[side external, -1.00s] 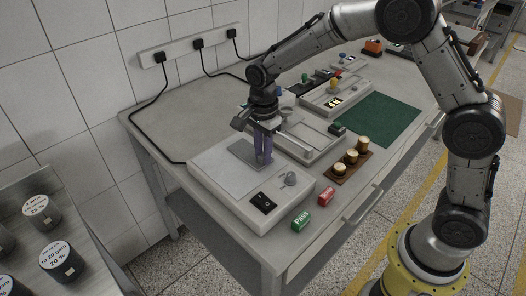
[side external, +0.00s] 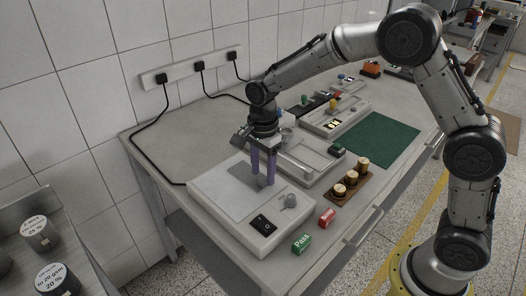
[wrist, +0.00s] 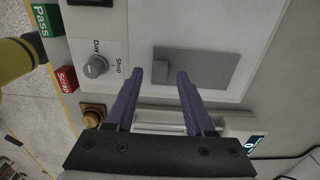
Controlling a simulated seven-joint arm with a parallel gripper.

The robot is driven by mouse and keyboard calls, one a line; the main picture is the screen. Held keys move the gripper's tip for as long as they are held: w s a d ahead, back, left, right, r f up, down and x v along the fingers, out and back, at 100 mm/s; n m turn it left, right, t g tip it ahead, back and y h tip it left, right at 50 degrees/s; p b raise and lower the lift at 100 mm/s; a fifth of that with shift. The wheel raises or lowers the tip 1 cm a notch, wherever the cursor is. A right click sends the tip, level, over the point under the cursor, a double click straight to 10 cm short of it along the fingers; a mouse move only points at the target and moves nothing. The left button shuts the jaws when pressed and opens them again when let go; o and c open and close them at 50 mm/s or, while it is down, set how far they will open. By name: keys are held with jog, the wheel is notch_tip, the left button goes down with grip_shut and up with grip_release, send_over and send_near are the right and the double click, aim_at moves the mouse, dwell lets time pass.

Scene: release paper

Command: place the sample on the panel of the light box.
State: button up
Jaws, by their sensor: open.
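The light box (side external: 208,190) is the low pale box at the near left of the bench, with a black switch (side external: 262,223) and a grey knob (side external: 289,202) at its front. A flat darker grey sheet, seemingly the sample (side external: 240,172), lies flat on the box's pale top panel. It also shows in the wrist view as a grey rectangle (wrist: 212,66). My gripper (side external: 264,181) points down at the sheet's edge, its two purple fingers apart with nothing visible between them. In the wrist view the fingertips (wrist: 172,74) overlap the sheet; whether they touch it I cannot tell.
A grey tray (side external: 315,158) stands just behind the light box. Green Pass (side external: 301,244) and red Scrap (side external: 326,217) blocks and a wooden rack (side external: 352,186) of brass-topped pieces lie along the front. A green mat (side external: 380,138) is bare.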

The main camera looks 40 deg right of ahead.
notch_tip(320, 180, up, 11)
jog(key=s+d+r+n+t, duration=0.2)
jog(key=s+d+r+n, duration=0.1)
jog(key=s+r+n, duration=0.3)
jog(key=s+d+f+n+t, duration=0.1)
jog(key=s+d+n, duration=0.1)
jog(key=s+n, duration=0.4)
jog(key=s+d+f+n+t, duration=0.2)
jog(key=s+n, duration=0.4)
jog(key=s, duration=0.9)
jog(key=shift+t, duration=0.3)
